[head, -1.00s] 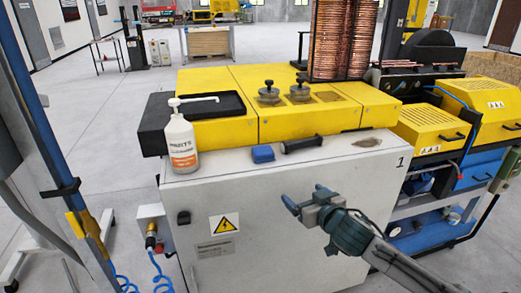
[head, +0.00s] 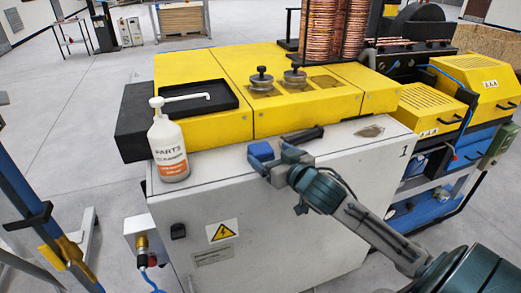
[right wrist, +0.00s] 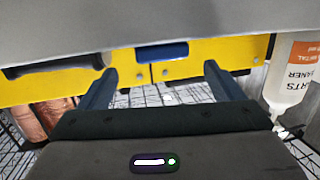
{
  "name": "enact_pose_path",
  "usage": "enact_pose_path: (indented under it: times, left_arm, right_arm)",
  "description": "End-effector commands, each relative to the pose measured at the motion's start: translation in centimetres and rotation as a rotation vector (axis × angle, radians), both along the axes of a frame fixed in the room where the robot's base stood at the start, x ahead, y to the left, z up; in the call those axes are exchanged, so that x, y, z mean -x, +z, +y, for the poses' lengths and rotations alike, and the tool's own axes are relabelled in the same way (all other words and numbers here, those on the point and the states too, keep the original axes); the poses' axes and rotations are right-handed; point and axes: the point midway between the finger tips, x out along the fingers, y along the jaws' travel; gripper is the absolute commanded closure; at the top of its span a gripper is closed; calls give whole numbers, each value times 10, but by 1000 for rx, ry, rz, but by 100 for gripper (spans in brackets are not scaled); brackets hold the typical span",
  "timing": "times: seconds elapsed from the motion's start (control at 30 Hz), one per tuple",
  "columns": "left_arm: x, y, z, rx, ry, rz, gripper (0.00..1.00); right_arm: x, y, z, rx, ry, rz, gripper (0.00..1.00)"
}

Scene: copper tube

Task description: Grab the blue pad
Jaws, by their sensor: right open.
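The blue pad (head: 260,149) lies on the white cabinet top, near its front edge, in the head view. In the right wrist view the blue pad (right wrist: 162,52) shows as a flat dark blue shape, upper middle, between the lines of the two fingers and beyond their tips. My right gripper (head: 273,157) is open and empty, with its fingers at the near side of the pad. In the head view a finger overlaps the pad's lower edge; I cannot tell whether they touch. The right gripper's spread fingers (right wrist: 158,78) also show in the wrist view. My left gripper is not in view.
A black-handled tool (head: 303,136) lies just right of the pad. A white pump bottle (head: 167,145) stands to the left. The yellow machine housing (head: 300,115) rises directly behind. The cabinet top (head: 225,163) is bare between bottle and pad.

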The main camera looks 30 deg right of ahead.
Motion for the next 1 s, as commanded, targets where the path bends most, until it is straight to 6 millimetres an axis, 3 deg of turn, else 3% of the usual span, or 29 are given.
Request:
enact_pose_path:
  times: [0.17,0.43,0.7,1.0]
  left_arm:
    - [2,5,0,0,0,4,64]
    - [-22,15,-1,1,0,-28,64]
    - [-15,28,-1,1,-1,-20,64]
    - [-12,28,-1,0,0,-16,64]
  right_arm:
    - [-18,-2,-1,-3,-1,0,13]
    - [-34,-3,-1,-5,-1,1,13]
    - [-68,-10,-3,-3,0,1,13]
    - [-72,-13,-3,1,1,1,13]
